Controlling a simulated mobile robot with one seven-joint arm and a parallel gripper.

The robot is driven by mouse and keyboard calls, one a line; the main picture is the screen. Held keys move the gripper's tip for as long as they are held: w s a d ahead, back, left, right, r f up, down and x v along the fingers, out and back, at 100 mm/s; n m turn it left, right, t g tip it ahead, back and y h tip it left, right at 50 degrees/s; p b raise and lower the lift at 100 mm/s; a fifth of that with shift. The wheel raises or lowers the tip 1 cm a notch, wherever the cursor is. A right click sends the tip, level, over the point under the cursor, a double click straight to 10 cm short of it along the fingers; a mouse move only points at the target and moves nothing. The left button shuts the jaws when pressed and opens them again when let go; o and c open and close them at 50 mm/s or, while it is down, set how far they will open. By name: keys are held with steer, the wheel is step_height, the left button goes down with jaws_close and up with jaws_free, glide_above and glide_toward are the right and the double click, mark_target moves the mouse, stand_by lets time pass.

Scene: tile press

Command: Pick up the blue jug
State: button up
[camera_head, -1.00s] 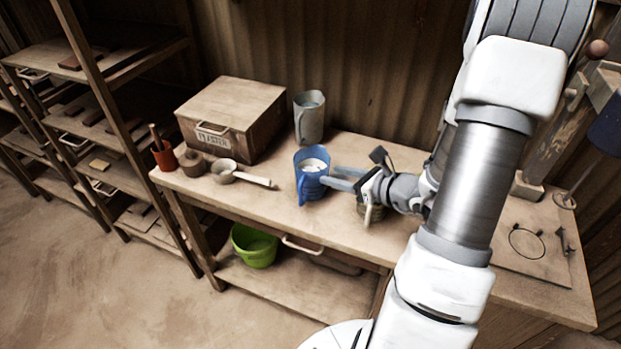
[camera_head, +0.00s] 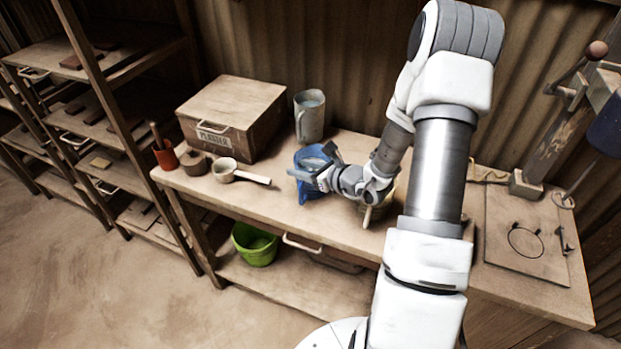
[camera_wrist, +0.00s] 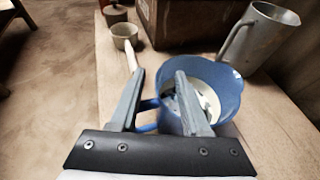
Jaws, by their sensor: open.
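The blue jug (camera_head: 313,187) stands upright on the wooden bench, partly hidden behind my gripper in the head view. In the wrist view the jug (camera_wrist: 228,88) shows its open top with pale stuff inside, and its handle (camera_wrist: 148,104) points left. My gripper (camera_head: 306,172) is open at the jug. In the wrist view my gripper (camera_wrist: 160,78) has its right finger over the jug's opening and its left finger outside, left of the handle. The near jug wall and handle lie between the fingers. Whether a finger touches the jug cannot be told.
A grey metal jug (camera_head: 310,116) stands behind the blue one. A wooden plaster box (camera_head: 232,112), a ladle (camera_head: 226,171) and a red pot (camera_head: 165,158) are to the left. A green bucket (camera_head: 255,244) sits on the lower shelf. Bench in front of the jug is clear.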

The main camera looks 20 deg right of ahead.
jaws_close()
stand_by(1.4)
